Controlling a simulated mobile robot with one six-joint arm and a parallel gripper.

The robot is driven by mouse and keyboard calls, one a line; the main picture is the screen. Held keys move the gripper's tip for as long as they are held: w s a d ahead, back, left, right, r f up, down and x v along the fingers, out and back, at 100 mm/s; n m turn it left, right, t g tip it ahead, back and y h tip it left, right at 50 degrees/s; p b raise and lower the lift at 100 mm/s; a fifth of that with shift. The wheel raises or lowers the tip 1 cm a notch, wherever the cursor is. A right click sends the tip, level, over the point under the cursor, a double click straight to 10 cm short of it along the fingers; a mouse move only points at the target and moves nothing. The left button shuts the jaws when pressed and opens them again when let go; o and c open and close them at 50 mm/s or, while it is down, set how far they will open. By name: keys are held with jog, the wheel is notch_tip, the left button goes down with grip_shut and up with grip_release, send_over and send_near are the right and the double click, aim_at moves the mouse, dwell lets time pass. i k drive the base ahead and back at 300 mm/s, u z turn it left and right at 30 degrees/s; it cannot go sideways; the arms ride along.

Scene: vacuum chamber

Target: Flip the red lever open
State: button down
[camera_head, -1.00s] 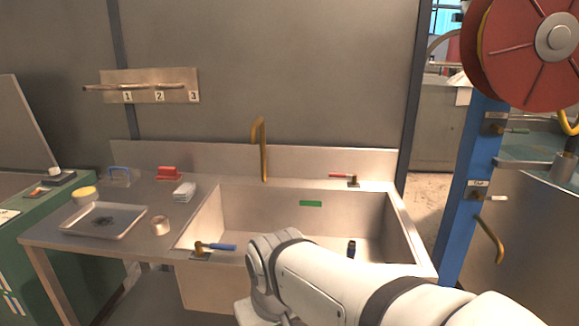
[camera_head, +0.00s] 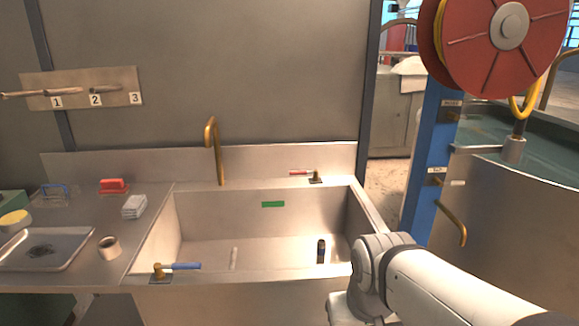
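The red lever (camera_head: 301,173) is on a small brass valve at the back right rim of the metal sink (camera_head: 152,250). Its handle points left, roughly along the rim. A similar valve with a blue lever (camera_head: 184,266) sits on the front left rim, its handle pointing right. My white arm reaches in from the lower right, in front of the sink's right corner. My gripper cannot be made out; the visible arm end is at the bottom edge, well apart from the red lever.
A brass faucet (camera_head: 213,150) rises behind the sink. A dark bottle-like object (camera_head: 321,251) stands in the basin. A blue post (camera_head: 428,160) with a red hose reel (camera_head: 480,40) stands at the right. A tray (camera_head: 70,258), a tape roll (camera_head: 109,248) and a red brush (camera_head: 114,186) lie on the left counter.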

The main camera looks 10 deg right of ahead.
aim_at(315, 172)
jog(key=u, duration=0.05)
jog(key=i, duration=1)
jog(key=z, duration=0.05)
